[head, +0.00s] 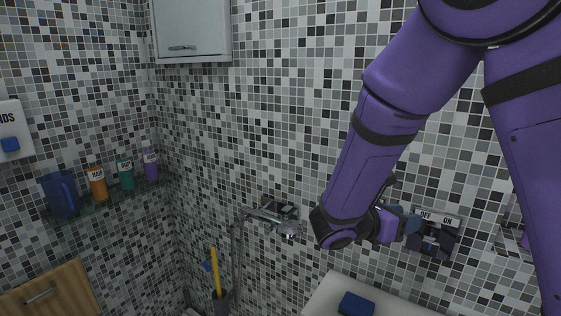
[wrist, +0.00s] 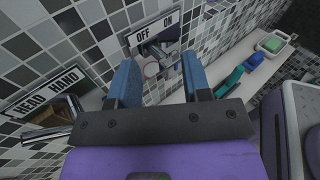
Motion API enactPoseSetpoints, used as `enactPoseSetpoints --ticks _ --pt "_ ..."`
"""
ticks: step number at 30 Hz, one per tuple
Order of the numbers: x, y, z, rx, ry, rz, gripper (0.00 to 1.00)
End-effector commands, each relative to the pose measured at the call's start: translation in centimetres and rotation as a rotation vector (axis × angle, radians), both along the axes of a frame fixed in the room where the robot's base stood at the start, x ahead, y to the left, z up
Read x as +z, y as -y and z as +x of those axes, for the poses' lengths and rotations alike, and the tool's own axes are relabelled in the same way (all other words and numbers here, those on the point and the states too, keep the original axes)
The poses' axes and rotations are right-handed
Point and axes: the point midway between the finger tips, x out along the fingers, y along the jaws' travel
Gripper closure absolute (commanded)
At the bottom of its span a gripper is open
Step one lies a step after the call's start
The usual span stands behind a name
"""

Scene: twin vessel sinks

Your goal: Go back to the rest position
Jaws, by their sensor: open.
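My purple arm reaches in from the upper right in the head view, and my gripper (head: 408,222) is near the tiled wall, just left of the OFF/ON switch panel (head: 434,236). In the wrist view my gripper (wrist: 160,80) shows two blue fingers, spread apart with no object held between them. The OFF/ON panel (wrist: 157,34) is in front of the fingers, and its lower part shows through the gap. I cannot tell whether a finger touches it.
A chrome control under a HEAD/HAND label (wrist: 46,110) is at left in the wrist view. A shower fitting (head: 270,218) is left of my gripper. A glass shelf (head: 110,193) holds several containers. A white ledge (head: 330,293) with a blue item (head: 356,304) lies below.

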Motion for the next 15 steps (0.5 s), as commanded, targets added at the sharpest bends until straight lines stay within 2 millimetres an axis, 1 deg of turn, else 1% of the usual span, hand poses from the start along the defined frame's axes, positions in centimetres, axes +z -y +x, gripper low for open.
enactPoseSetpoints --ticks 1,6,10,15 --pt "0.7 1.1 -0.8 -0.051 0.031 0.061 0.56" --pt "2.3 3.9 -3.8 -0.224 0.141 0.269 0.56" --pt "3.3 5.4 -6.2 -0.354 0.235 0.422 0.56" --pt "4.5 6.7 -9.2 -0.519 0.369 0.618 0.56"
